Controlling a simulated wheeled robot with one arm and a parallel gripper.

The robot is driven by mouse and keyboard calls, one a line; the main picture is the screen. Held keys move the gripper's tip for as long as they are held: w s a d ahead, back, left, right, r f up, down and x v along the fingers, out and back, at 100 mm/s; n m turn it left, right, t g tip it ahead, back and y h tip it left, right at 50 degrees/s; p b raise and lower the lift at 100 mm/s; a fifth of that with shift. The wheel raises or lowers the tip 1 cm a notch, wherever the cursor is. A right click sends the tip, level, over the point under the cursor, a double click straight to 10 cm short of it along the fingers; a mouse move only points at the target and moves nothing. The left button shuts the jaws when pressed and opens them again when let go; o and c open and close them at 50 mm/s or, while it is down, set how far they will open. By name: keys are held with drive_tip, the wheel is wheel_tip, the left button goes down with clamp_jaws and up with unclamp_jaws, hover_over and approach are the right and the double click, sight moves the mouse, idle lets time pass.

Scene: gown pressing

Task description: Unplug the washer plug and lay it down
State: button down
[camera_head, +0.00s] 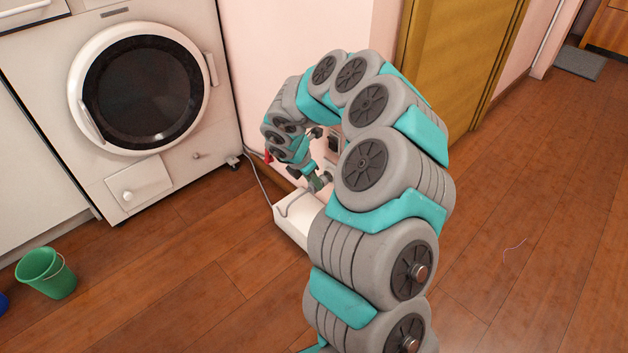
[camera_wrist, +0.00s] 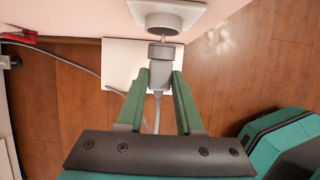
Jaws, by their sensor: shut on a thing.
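In the wrist view the grey washer plug (camera_wrist: 160,73) sits between the two green fingers of my gripper (camera_wrist: 160,84), which is shut on it. Its cable hangs back between the fingers. A round grey socket (camera_wrist: 170,17) on a white wall plate is just beyond the plug. A short strip of metal pin shows between plug and socket; whether the pin tips are still inside the socket I cannot tell. In the head view my gripper (camera_head: 320,182) is low by the pink wall, and my arm hides much of that area. The washer (camera_head: 140,88) stands to the left.
A white box (camera_head: 292,222) stands on the wooden floor below my gripper, with a grey cable beside it. A small red item (camera_wrist: 14,36) is at the left in the wrist view. A green bucket (camera_head: 46,273) stands at lower left. The floor to the right is mostly clear.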

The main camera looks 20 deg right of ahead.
drive_tip(key=shift+s+a+b, duration=0.2)
drive_tip(key=shift+a+b, duration=0.25)
drive_tip(key=shift+a, duration=0.25)
drive_tip(key=w+f, duration=0.1)
drive_tip(key=f, duration=0.2)
drive_tip(key=w+a+f+b, duration=0.1)
drive_tip(key=f, duration=0.3)
drive_tip(key=w+f+b, duration=0.1)
drive_tip(key=w+f, duration=0.1)
drive_tip(key=f, duration=0.1)
drive_tip(key=shift+a+f, duration=0.4)
drive_tip(key=shift+f, duration=0.25)
drive_tip(key=shift+f, duration=1.95)
drive_tip(key=shift+c, duration=2.4)
unclamp_jaws()
drive_tip(key=shift+r, duration=0.1)
